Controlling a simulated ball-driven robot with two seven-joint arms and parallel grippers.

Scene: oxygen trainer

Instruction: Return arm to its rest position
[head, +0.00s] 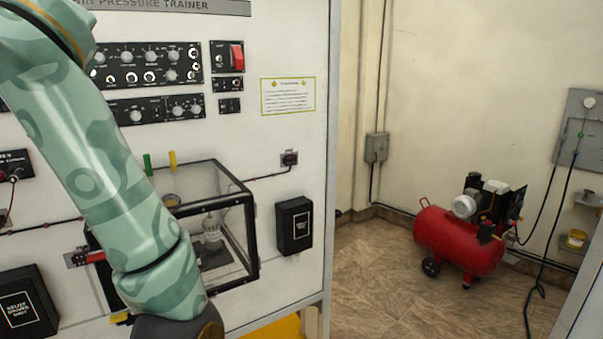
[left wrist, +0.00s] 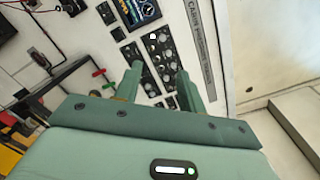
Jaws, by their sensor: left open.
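My left arm, patterned in green, comes in from the upper left of the head view and reaches down in front of the trainer panel (head: 235,130). Its gripper is out of the head view. In the left wrist view my left gripper (left wrist: 160,85) shows two green fingers standing apart, with nothing between them. Beyond the fingers is a white panel with dark knob modules (left wrist: 162,55) and a screen (left wrist: 137,12); I cannot tell how far off it is. My right gripper is in neither view.
A clear box with a black frame (head: 225,215) stands out from the panel, partly behind my arm. A black box (head: 294,225) is mounted to its right. A red compressor (head: 458,240) stands on the tiled floor (head: 370,285). The floor between panel and compressor is clear.

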